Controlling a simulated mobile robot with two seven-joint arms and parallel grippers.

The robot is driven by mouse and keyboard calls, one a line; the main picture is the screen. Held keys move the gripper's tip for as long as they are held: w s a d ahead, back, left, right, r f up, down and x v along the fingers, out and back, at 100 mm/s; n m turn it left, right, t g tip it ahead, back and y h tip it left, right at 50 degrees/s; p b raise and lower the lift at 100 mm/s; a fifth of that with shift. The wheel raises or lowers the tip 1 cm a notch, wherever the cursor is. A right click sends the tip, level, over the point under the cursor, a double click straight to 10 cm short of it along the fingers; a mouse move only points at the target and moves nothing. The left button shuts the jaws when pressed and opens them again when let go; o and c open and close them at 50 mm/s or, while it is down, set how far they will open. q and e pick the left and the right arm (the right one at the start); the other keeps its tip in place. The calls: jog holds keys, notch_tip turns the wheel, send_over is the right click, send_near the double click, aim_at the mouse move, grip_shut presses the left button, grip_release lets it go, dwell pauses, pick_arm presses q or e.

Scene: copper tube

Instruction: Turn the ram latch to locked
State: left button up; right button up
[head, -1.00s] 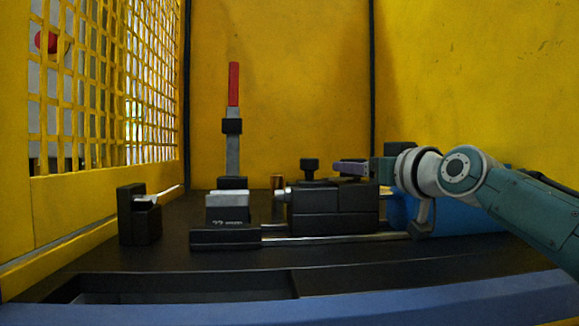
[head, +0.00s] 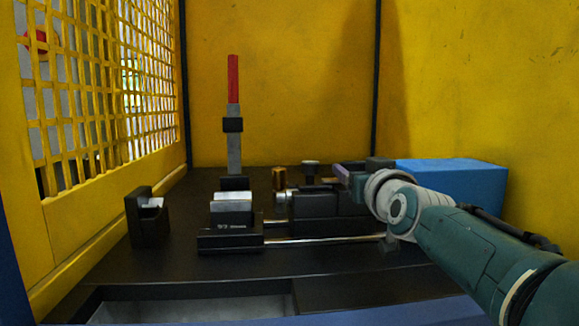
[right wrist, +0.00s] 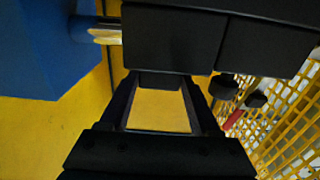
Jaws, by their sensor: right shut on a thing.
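The black ram block (head: 325,212) sits on rails at the middle of the bench in the head view. A dark knob with a pale top (head: 310,166) shows on or behind it. My right gripper (head: 343,176) is at the block's upper right end, its jaws shut on a small part that I take to be the ram latch. The gripper and wrist hide most of that part. In the right wrist view, my fingers (right wrist: 161,82) reach a dark edge against the block (right wrist: 215,40). The latch's exact angle cannot be told. My left gripper is not in view.
A black fixture with a light jaw (head: 231,215) stands left of the block. A red-handled lever (head: 233,80) stands upright behind it. A brass tube piece (head: 279,179) stands near the block. A blue box (head: 455,185) is at right. A yellow mesh wall (head: 95,90) bounds the left.

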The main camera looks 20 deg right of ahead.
jog(key=o, duration=1.4)
jog(key=shift+s+p, duration=0.25)
jog(key=shift+p, duration=0.05)
jog(key=shift+s+a+p, duration=0.3)
jog(key=shift+s+p, duration=0.25)
jog(key=shift+s, duration=1)
jog(key=shift+s+a+p, duration=0.3)
jog(key=shift+s+p, duration=0.3)
jog(key=shift+s, duration=0.95)
jog(key=shift+s+a+p, duration=0.3)
jog(key=shift+s+p, duration=0.25)
jog(key=shift+s, duration=1)
